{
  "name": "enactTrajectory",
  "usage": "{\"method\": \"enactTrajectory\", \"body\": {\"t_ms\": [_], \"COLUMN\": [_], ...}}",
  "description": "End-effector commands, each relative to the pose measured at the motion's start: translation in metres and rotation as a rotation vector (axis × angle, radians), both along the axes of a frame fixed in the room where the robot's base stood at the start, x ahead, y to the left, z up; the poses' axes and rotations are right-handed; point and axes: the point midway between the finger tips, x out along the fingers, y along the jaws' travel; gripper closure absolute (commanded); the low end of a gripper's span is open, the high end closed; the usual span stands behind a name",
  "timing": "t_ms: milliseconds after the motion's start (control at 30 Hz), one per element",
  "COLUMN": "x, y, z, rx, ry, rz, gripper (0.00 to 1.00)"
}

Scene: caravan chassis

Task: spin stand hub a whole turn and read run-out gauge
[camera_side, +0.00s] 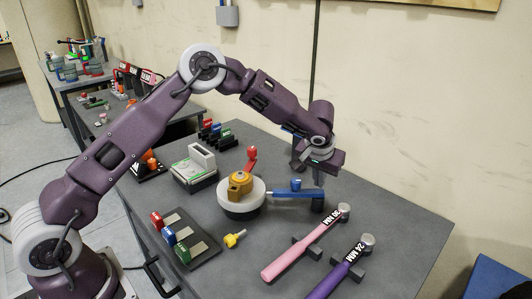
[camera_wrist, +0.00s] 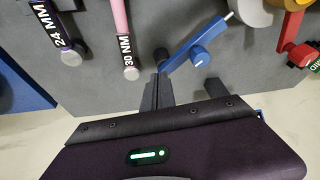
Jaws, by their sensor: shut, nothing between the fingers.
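The stand hub is a yellow-orange block (camera_side: 240,184) on a round white disc (camera_side: 255,200) with a black base, near the middle of the table. A blue arm (camera_side: 290,193) with a blue knob (camera_side: 296,184) reaches toward the disc's right side; its pale tip is at or near the rim, contact unclear. The blue arm also shows in the wrist view (camera_wrist: 190,45), with part of the white disc at the top edge. No gauge reading is legible. My gripper (camera_side: 319,180) is shut and empty, by the blue arm's outer end; its dark fingers show in the wrist view (camera_wrist: 160,88).
A pink 30 NM wrench (camera_side: 300,252) and a purple 24 MM wrench (camera_side: 337,275) lie at the front right. A red arm with a knob (camera_side: 252,155) stands behind the hub. A white-and-green box (camera_side: 193,174), coloured blocks (camera_side: 170,235) and a yellow piece (camera_side: 235,239) sit left and front.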

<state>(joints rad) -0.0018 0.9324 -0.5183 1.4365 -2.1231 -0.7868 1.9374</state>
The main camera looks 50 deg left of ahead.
Motion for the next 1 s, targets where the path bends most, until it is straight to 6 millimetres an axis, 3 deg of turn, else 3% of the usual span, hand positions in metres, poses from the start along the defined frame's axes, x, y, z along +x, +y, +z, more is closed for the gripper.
{"method": "enactTrajectory", "body": {"t_ms": [33, 100, 200, 267, 367, 767, 1000], "x": [-0.004, -0.015, -0.025, -0.028, -0.025, -0.005, -0.013], "y": [0.038, 0.082, 0.113, 0.121, 0.129, 0.175, 0.208], "z": [0.023, 0.05, 0.073, 0.075, 0.066, -0.004, -0.003], "rx": [0.122, 0.259, 0.357, 0.377, 0.381, 0.379, 0.378], "ry": [0.001, 0.011, 0.02, 0.023, 0.026, 0.028, 0.025], "rz": [0.063, 0.149, 0.22, 0.235, 0.238, 0.235, 0.235], "gripper": [1.0, 1.0, 1.0, 1.0, 1.0, 1.0, 1.0]}}
